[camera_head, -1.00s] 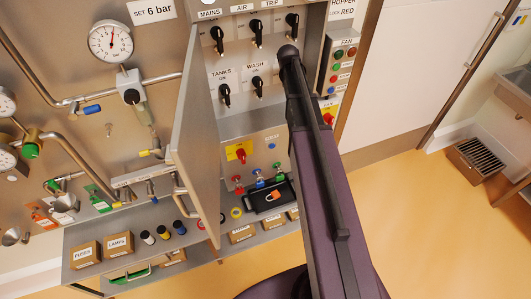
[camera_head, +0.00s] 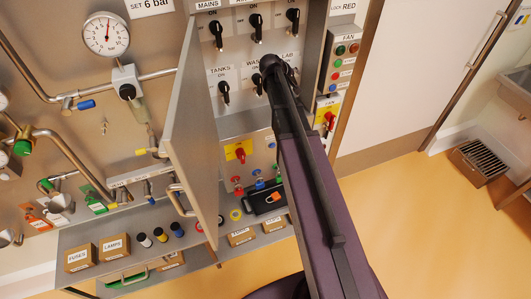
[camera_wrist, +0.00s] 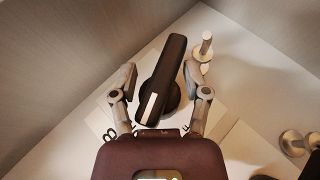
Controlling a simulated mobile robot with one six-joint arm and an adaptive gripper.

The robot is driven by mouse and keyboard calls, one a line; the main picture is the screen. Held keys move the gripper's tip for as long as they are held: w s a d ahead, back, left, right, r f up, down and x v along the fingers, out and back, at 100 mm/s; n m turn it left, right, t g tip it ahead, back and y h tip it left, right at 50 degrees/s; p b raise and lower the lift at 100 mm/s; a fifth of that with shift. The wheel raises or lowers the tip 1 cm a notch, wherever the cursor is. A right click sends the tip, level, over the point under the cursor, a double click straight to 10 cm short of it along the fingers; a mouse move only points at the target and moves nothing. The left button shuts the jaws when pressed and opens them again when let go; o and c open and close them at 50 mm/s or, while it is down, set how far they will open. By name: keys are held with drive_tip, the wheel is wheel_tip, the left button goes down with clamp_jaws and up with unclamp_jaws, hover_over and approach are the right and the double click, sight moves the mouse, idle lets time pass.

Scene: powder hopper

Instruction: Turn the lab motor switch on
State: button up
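In the head view a LAB label (camera_head: 287,57) shows on the lower row of the switch panel, just right of my arm's end. My dark arm covers part of this row, and my gripper's fingers are hidden there. In the wrist view, one black rotary switch knob (camera_wrist: 166,75) with a white stripe stands tilted between my two fingers. My gripper (camera_wrist: 160,70) is open around this knob, one finger on each side; contact is unclear. The lettering near the knob is mostly hidden, so I cannot tell for certain which switch it is.
The TANKS switch (camera_head: 224,91) is left of my arm, and the upper switches (camera_head: 256,27) are above. An open cabinet door (camera_head: 190,130) juts out at left. The FAN button box (camera_head: 346,55) is at right. A pale post (camera_wrist: 206,44) stands near my right finger.

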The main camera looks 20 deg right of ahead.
drive_tip(key=p+v, duration=0.9)
drive_tip(key=v, duration=0.5)
drive_tip(key=s+a+f+g+y+b, duration=0.1)
drive_tip(key=s+a+f+b, duration=0.2)
drive_tip(key=f+b, duration=0.3)
drive_tip(key=s+a+f+m+g+y+b, duration=0.1)
drive_tip(key=s+a+f+y+b, duration=0.1)
drive_tip(key=s+f+b, duration=0.4)
drive_tip(key=s+a+f+g+y+b, duration=0.1)
drive_tip(key=s+a+f+b, duration=0.3)
drive_tip(key=f+b, duration=0.3)
wheel_tip(320, 180, down, 5)
drive_tip(key=shift+s+f+m+g, duration=0.1)
drive_tip(key=shift+s+m+g, duration=0.3)
drive_tip(key=shift+s, duration=0.35)
drive_tip(key=s+a+f+g+y, duration=0.1)
drive_tip(key=s+a+y, duration=0.3)
drive_tip(key=s+a, duration=0.1)
drive_tip(key=shift+s+a, duration=0.2)
drive_tip(key=shift+s, duration=0.5)
drive_tip(key=shift+s+f, duration=0.1)
drive_tip(key=shift+s, duration=0.05)
